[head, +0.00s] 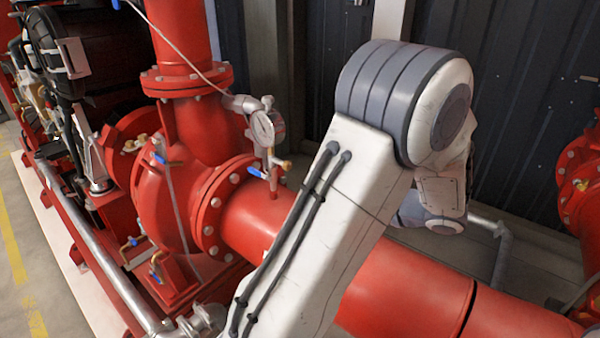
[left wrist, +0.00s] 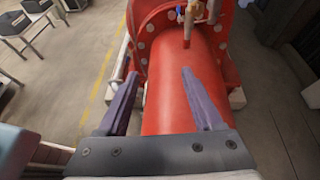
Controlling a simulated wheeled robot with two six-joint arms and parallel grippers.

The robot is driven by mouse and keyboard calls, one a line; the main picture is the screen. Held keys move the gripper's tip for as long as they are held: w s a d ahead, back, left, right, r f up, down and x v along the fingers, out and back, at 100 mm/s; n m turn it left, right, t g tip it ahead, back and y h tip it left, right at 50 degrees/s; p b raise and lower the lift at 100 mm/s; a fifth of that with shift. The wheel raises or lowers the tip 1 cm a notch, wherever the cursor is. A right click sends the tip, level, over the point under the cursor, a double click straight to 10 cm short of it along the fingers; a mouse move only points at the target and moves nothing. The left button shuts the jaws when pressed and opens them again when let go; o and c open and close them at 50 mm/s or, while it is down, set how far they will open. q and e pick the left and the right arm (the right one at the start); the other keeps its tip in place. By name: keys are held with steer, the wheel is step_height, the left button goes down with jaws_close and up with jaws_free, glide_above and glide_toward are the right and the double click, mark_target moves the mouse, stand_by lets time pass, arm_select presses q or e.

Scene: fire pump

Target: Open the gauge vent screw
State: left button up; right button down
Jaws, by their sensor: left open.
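The round pressure gauge (head: 263,128) stands on a thin brass and grey fitting above the red pump pipe (head: 400,290) in the head view. A small brass part (head: 284,165) sticks out to the right below the gauge, and a blue lever (head: 257,172) sits at its left. Which part is the vent screw is too small to tell. In the left wrist view the brass stem (left wrist: 188,22) shows at the top, beyond the fingertips. My left gripper (left wrist: 160,73) is open and empty over the red pipe, apart from the stem. My right gripper is not in view.
My white arm crosses the middle of the head view and hides part of the pipe. The flange (head: 212,210) with bolts and the red pump body (head: 160,205) are left of the gauge. A dark corrugated wall (head: 530,110) stands behind. Bare floor (left wrist: 270,120) lies right of the pipe.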

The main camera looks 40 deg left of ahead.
mark_target(290, 166)
arm_select(q)
steer(key=w+a+m+y, duration=0.1)
steer(key=a, duration=0.5)
steer(key=w+a+m+y, duration=0.1)
steer(key=w+a+y, duration=0.1)
steer(key=a, duration=0.5)
steer(key=w+a+m+y, duration=0.1)
steer(key=a, duration=0.5)
steer(key=shift+w+a+m+t+y, duration=0.2)
steer(key=shift+a+m+t+y, duration=0.1)
steer(key=shift+m+y, duration=0.1)
jaws_close()
